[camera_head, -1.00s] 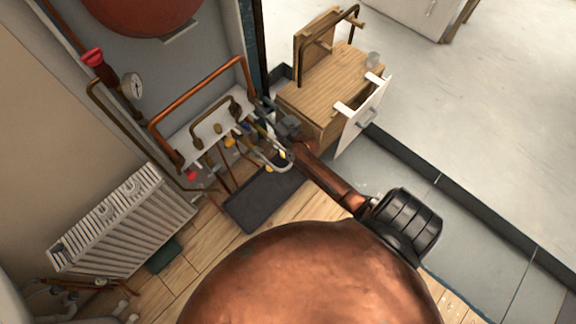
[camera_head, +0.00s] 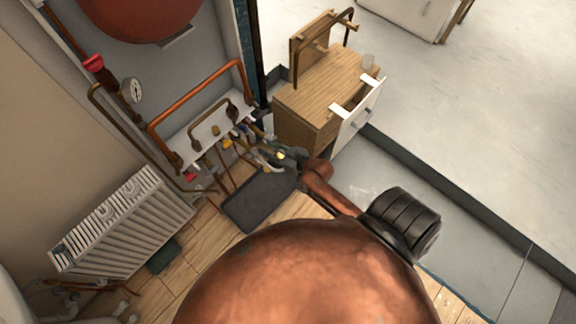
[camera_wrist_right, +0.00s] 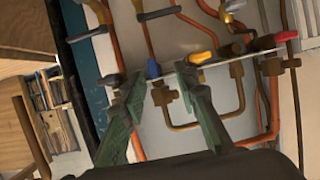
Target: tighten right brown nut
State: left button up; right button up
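My right gripper (camera_head: 279,158) is beside the pipe manifold in the head view, at the right end of the row of valves. In the right wrist view its two green fingers (camera_wrist_right: 147,76) are apart, with nothing clasped between them. A blue valve handle (camera_wrist_right: 153,69) and a brown fitting (camera_wrist_right: 163,95) show in the gap between the fingers, beyond them. More brown fittings (camera_wrist_right: 237,48) are on the pipes to the right. I cannot tell which of these is the right brown nut. My left gripper is not in view.
A wooden cabinet (camera_head: 302,104) with an open white drawer (camera_head: 361,110) stands right of the manifold. A white radiator (camera_head: 122,225) is at the left. A dark mat (camera_head: 254,203) lies on the floor below the pipes. Copper pipes (camera_head: 200,97) rise behind the valves.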

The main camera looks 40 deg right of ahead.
jog(key=s+a+f+g, duration=0.1)
jog(key=s+g, duration=0.2)
jog(key=s, duration=0.4)
jog(key=s+a+f+g, duration=0.2)
jog(key=s+g, duration=0.1)
jog(key=s, duration=0.4)
jog(key=shift+s+h, duration=0.25)
jog(key=shift+h, duration=0.15)
